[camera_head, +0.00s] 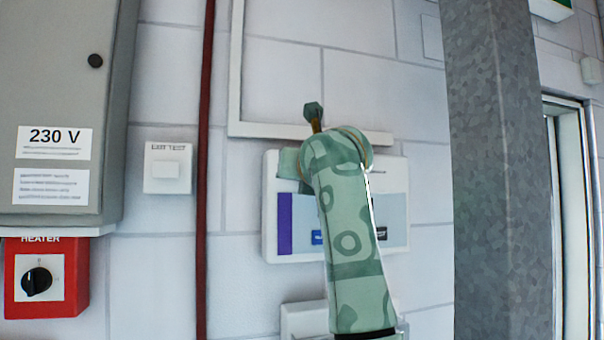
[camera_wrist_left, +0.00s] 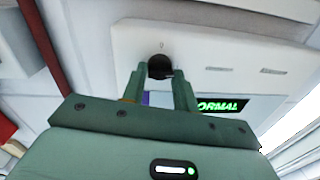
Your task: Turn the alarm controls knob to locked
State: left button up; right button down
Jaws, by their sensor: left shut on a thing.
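The alarm control panel is a white wall box (camera_head: 270,225) in the middle of the head view, with a purple stripe and blue-grey face, largely covered by my left arm. In the left wrist view, the white panel (camera_wrist_left: 235,45) carries a black round knob (camera_wrist_left: 158,66) with a small mark above it. A green display reading "NORMAL" (camera_wrist_left: 221,105) is partly cut off by my gripper. My left gripper (camera_wrist_left: 160,77) is shut on the knob, one finger on each side. The knob's pointer direction cannot be told. The head view hides the knob and fingertips.
A red heater box (camera_head: 70,285) with a black knob, a grey 230 V cabinet (camera_head: 60,105) and an exit test switch (camera_head: 167,168) are on the left. A dark red pipe (camera_head: 204,200) runs vertically. A grey column (camera_head: 500,170) stands right of the panel.

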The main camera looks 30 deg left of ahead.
pick_arm(q)
jog(key=n+b, duration=0.1)
jog(key=n, duration=0.7)
jog(key=n+y+b, duration=0.1)
jog(key=n, duration=0.8)
jog(key=shift+w+d+f, duration=0.1)
jog(key=shift+w, duration=0.1)
dwell(0.4)
jog(key=o, duration=0.9)
jog(key=shift+o, duration=0.2)
jog(key=shift+s, duration=0.1)
jog(key=b+v, duration=0.7)
jog(key=v, duration=0.9)
jog(key=shift+d+n, duration=0.3)
jog(key=shift+d, duration=0.05)
